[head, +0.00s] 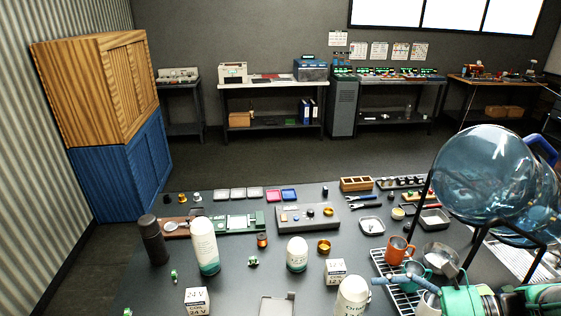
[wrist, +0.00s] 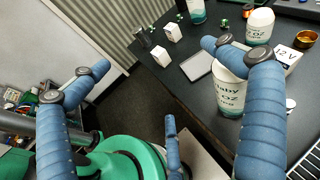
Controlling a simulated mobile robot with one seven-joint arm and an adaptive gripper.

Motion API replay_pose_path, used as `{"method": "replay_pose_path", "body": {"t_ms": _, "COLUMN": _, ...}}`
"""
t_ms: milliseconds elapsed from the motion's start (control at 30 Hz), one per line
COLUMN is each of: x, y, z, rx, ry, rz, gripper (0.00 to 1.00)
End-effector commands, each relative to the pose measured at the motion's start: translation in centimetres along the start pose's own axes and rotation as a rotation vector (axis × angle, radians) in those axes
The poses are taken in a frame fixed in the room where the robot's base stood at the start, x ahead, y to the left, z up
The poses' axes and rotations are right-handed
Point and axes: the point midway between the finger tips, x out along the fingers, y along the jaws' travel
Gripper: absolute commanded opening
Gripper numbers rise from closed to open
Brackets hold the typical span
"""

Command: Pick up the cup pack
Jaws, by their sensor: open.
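A white cup pack (head: 353,297) with dark lettering and a rounded top stands upright at the front edge of the head view, partly cut off. In the wrist view the cup pack (wrist: 230,92) shows a label with "OZ" and a green lower band. My gripper (head: 400,281) comes in from the right in the head view, with one finger close to the pack.
Similar white packs, one tall (head: 205,247) and one short (head: 297,254), stand farther left. White boxes (head: 335,272) and (head: 197,300) and a grey tray (head: 277,305) are nearby. A mug rack (head: 384,268) and a large blue water bottle (head: 485,175) crowd the right.

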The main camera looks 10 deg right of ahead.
Motion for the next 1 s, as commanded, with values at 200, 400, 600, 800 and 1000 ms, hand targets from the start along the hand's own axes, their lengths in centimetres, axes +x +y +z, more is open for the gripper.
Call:
{"method": "replay_pose_path", "body": {"t_ms": 200, "x": -3.3, "y": -2.5, "z": 0.3, "rx": 0.163, "ry": -0.148, "rz": -0.193, "gripper": 1.00}}
{"method": "replay_pose_path", "body": {"t_ms": 400, "x": -5.7, "y": -3.8, "z": 0.2, "rx": 0.248, "ry": -0.243, "rz": -0.314, "gripper": 1.00}}
{"method": "replay_pose_path", "body": {"t_ms": 600, "x": -7.9, "y": -4.8, "z": 0.0, "rx": 0.306, "ry": -0.315, "rz": -0.410, "gripper": 1.00}}
{"method": "replay_pose_path", "body": {"t_ms": 800, "x": -7.2, "y": -4.2, "z": -2.9, "rx": 0.326, "ry": -0.341, "rz": -0.433, "gripper": 1.00}}
{"method": "replay_pose_path", "body": {"t_ms": 1000, "x": -5.4, "y": -3.2, "z": -7.1, "rx": 0.325, "ry": -0.339, "rz": -0.433, "gripper": 1.00}}
